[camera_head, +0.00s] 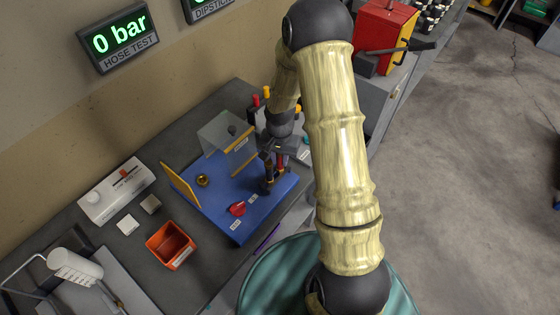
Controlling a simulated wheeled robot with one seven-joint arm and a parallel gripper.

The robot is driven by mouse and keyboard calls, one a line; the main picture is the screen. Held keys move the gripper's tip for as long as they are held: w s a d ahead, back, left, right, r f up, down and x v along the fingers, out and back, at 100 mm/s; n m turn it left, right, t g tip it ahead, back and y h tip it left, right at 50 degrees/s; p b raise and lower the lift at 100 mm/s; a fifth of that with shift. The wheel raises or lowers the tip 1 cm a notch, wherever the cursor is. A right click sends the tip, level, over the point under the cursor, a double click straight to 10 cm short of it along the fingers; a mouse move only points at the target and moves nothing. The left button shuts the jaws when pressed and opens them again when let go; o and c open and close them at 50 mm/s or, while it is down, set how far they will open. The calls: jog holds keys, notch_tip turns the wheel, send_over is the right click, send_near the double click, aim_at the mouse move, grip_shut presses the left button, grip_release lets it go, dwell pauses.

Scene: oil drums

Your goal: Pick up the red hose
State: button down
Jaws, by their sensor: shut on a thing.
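My gripper (276,167) points down over the right part of the blue board (218,204) on the bench. It is shut on a slim upright piece with red on it, which I take for the red hose (281,163). The gripper hides much of it, and I cannot tell whether its lower end touches the board. A dark and brass-coloured fitting (268,175) stands close to the left of the red part.
A clear box (228,137) and an open yellow flap (180,184) stand on the board, with a red knob (237,208) at its front. An orange bin (170,246) and white device (116,190) are left. A red box (384,32) stands back right.

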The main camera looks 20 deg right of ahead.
jog(key=shift+r, duration=0.1)
notch_tip(320, 180, up, 10)
jog(key=shift+f+b, duration=0.1)
jog(key=shift+b, duration=0.95)
